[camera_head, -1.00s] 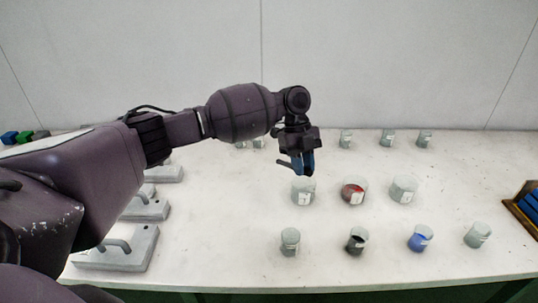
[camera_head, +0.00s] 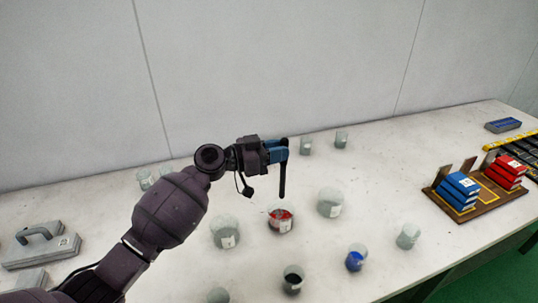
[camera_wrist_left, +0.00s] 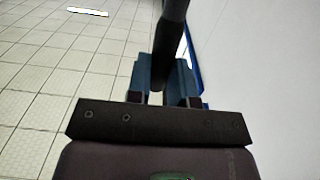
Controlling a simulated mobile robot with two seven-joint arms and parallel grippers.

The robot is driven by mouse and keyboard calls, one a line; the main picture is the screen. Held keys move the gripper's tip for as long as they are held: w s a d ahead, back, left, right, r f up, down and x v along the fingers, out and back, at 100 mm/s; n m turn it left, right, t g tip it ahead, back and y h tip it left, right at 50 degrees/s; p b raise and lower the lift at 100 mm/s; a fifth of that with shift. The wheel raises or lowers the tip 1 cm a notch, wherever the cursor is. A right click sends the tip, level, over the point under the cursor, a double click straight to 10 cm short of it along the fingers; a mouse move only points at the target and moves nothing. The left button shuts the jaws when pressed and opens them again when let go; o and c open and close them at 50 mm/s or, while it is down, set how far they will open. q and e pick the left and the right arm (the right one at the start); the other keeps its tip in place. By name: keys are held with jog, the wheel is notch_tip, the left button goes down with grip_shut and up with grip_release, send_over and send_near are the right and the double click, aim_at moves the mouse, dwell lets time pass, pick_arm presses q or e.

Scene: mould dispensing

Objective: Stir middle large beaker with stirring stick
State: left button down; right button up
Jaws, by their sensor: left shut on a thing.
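The middle large beaker (camera_head: 281,226) stands on the white table with red contents inside. My left gripper (camera_head: 279,150) is shut on a dark stirring stick (camera_head: 282,182). The stick hangs about upright, its lower end appearing just above the middle large beaker in the head view; whether it is exactly over the opening I cannot tell. In the left wrist view the stick (camera_wrist_left: 170,40) runs between the blue fingers of the left gripper (camera_wrist_left: 170,80). The beaker is not seen there. My right gripper is not in view.
Clear large beakers stand left (camera_head: 225,233) and right (camera_head: 330,203) of the middle one. Small beakers in front include one with dark contents (camera_head: 292,280) and one with blue (camera_head: 356,258). A wooden rack (camera_head: 478,207) with blue and red blocks stands at the right.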

pick_arm(q)
notch_tip(320, 180, down, 10)
jog(key=b, duration=0.7)
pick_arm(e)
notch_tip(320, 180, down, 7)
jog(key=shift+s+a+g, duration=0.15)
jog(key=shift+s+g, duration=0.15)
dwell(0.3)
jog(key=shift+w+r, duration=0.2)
pick_arm(q)
jog(key=shift+a+f, duration=0.1)
jog(key=shift+a, duration=0.05)
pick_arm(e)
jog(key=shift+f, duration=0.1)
